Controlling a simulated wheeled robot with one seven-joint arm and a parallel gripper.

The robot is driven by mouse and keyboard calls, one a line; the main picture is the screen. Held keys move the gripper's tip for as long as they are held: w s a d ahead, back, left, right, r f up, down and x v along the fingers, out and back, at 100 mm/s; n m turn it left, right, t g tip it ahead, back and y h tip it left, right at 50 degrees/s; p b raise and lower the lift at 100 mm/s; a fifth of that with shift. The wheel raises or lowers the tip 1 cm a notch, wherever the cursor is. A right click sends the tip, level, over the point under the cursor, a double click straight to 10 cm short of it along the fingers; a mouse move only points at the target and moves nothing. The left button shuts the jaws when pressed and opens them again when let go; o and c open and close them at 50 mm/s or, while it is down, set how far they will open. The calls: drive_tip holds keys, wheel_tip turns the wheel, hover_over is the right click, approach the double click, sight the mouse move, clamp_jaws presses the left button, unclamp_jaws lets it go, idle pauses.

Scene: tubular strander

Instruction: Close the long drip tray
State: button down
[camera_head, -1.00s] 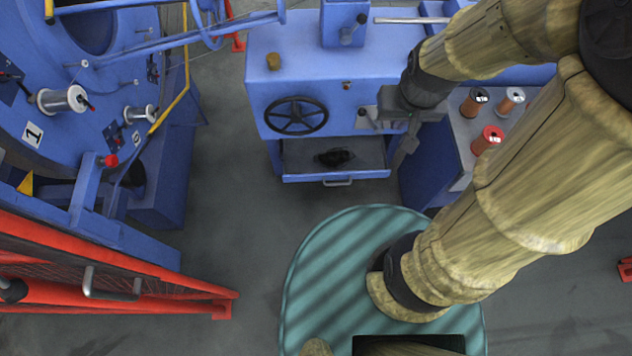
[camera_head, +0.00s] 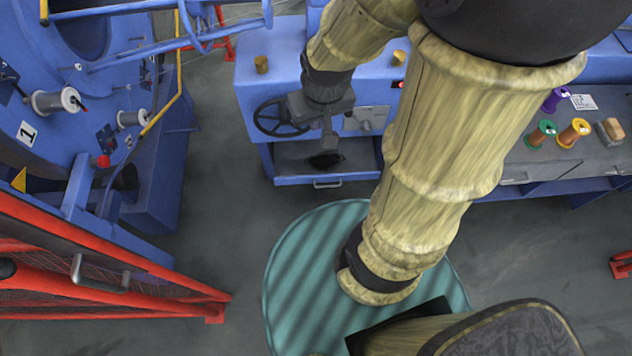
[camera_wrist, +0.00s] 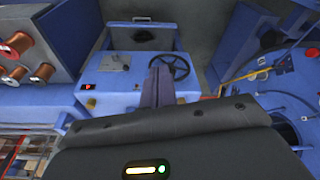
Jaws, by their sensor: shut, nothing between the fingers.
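The drip tray (camera_head: 290,178) is a blue pull-out tray under the blue cabinet. It stands out from the cabinet front, with a dark patch (camera_head: 326,161) on its floor and a metal handle (camera_head: 328,184) on its front. In the wrist view the tray (camera_wrist: 126,45) is at the top, beyond the cabinet, with its handle toward the top edge. My gripper (camera_head: 330,145) is shut and empty. In the head view it overlaps the tray's back part; I see no contact.
The blue cabinet (camera_head: 268,95) carries a black handwheel (camera_head: 268,118) left of my gripper. A bench (camera_head: 560,165) with several spools is at right. A red guard (camera_head: 150,305) and the large blue strander (camera_head: 45,125) are at left. Grey floor before the tray is clear.

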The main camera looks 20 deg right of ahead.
drive_tip(key=w+d+f+n+t+y+b, duration=0.1)
drive_tip(key=w+d+f+n+b, duration=0.2)
drive_tip(key=f+b, duration=1.3)
drive_tip(key=w+d+f+n+t+y+b, duration=0.1)
drive_tip(key=w+d+f+n+b, duration=0.3)
drive_tip(key=f+b, duration=1.2)
drive_tip(key=w+d+f+n+t+b, duration=0.2)
drive_tip(key=f+b, duration=1.4)
drive_tip(key=f, duration=1.8)
drive_tip(key=w+d+n, duration=0.2)
drive_tip(key=d+n, duration=0.1)
drive_tip(key=n, duration=0.1)
drive_tip(key=shift+f+n+y+b, duration=0.2)
drive_tip(key=shift+n+y+b, duration=0.1)
drive_tip(key=shift+y+b, duration=0.1)
drive_tip(key=shift+w+a, duration=0.1)
